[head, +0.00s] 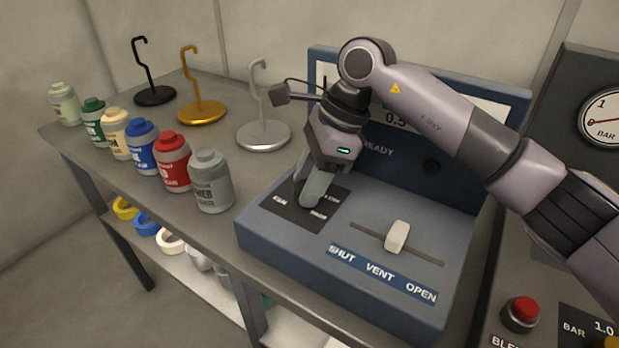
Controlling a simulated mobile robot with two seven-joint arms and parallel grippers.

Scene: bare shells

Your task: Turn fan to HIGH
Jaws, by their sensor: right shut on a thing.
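The blue control box (290,245) stands on the grey table. Its dark fan panel (275,216) lies at the left of the sloped top, with small white lettering that is partly covered. My right gripper (307,200) points down onto this panel, its fingers shut on the fan control. The control itself is hidden by the fingers, so I cannot tell which setting it points to. My left gripper is not in view.
A white slider (397,236) sits midway in its slot above the SHUT, VENT, OPEN strip (380,273). Several bottles, including a grey one (211,182), line the table's left edge. Hook stands (263,134) stand behind. A red button (521,313) is at lower right.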

